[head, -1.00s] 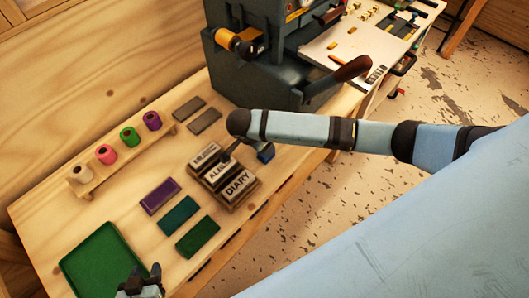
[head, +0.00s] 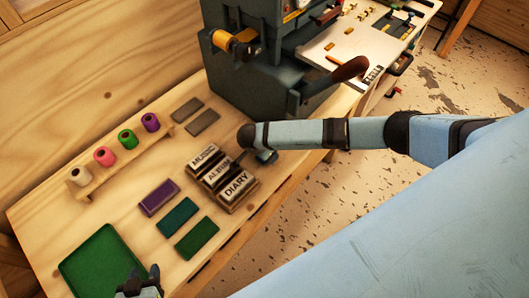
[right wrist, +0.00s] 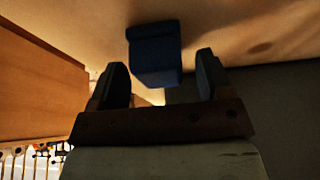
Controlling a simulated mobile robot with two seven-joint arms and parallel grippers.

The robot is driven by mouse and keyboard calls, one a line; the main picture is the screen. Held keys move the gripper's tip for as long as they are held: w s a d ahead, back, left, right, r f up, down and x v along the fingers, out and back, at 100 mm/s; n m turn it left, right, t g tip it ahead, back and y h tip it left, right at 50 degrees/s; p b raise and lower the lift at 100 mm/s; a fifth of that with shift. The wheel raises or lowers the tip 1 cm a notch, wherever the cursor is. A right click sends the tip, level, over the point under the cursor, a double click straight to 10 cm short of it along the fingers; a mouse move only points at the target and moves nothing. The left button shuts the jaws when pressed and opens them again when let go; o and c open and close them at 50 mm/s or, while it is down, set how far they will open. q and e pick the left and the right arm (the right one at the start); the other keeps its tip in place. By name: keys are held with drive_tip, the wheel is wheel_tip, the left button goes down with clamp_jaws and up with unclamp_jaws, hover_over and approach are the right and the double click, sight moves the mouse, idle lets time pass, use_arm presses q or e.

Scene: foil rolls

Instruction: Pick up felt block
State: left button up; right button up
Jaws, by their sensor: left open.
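A small dark blue block (head: 267,157), which I take for the felt block, sits on the table right of the lettered blocks and is partly hidden by my right arm. In the right wrist view the blue block (right wrist: 156,55) has a wider top part. My right gripper (right wrist: 162,74) is open, with one finger on each side of the block and gaps showing between. The wrist view does not show how deep the block lies between the fingers. My left gripper (head: 140,284) is open and empty at the bottom edge, by the green tray (head: 75,260).
Lettered blocks in a wooden holder (head: 222,180) stand just left of the blue block. A dark press (head: 255,80) with a handle rises behind. A rack of foil rolls (head: 115,160) stands at left. Flat purple (head: 159,197), teal and green pads lie in front.

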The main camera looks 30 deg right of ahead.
drive_tip(key=c, duration=1)
drive_tip(key=shift+r, duration=0.1)
wheel_tip(320, 180, up, 20)
drive_tip(key=shift+f, duration=0.1)
